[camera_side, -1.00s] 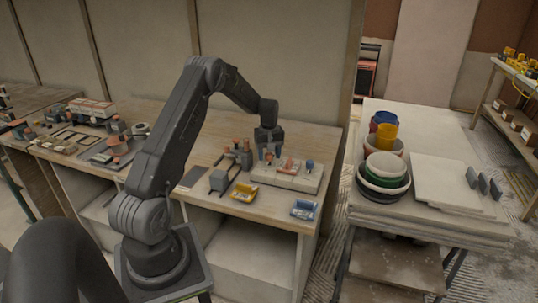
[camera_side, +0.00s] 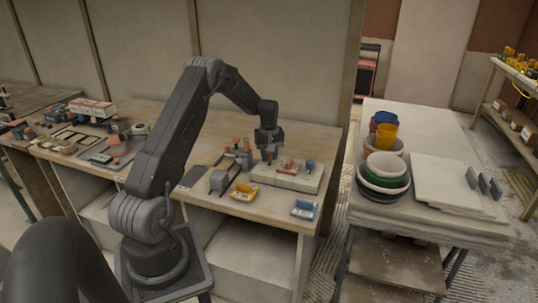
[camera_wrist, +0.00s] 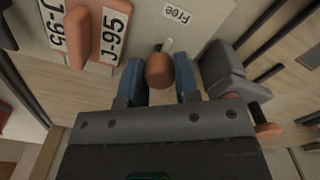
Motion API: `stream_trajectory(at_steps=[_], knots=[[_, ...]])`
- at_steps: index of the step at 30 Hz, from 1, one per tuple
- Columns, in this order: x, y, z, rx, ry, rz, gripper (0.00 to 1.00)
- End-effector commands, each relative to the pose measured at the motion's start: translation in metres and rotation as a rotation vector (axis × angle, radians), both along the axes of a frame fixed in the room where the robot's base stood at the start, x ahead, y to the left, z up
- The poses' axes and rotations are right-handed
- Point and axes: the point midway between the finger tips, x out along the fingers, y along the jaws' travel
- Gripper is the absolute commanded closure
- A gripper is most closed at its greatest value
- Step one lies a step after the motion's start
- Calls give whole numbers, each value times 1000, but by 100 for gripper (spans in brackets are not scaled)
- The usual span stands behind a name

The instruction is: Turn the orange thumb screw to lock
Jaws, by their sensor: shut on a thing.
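The orange thumb screw (camera_wrist: 159,70) is a round, brownish-orange knob in the wrist view, between the two blue fingertips of my gripper (camera_wrist: 161,80). My gripper is shut on it. The knob sits over a pale board (camera_side: 300,182), which in the side view lies on the bench. There, my gripper (camera_side: 269,156) is down at the board's left part, and the thumb screw cannot be made out.
In the wrist view, an orange lever (camera_wrist: 78,38) stands left beside "J-95" labels (camera_wrist: 112,38). A grey block (camera_wrist: 226,72) is close on the right. In the side view, a yellow tray (camera_side: 244,192) and a blue tray (camera_side: 304,209) lie near the bench's front edge.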

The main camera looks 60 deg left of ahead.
Motion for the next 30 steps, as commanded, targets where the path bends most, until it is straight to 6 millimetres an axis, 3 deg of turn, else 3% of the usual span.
stream_trajectory(at_steps=[11, 30], knots=[[0, 0, 0, 0, -1, -157, 94], [1, 0, 1, 0, -1, -749, 94]])
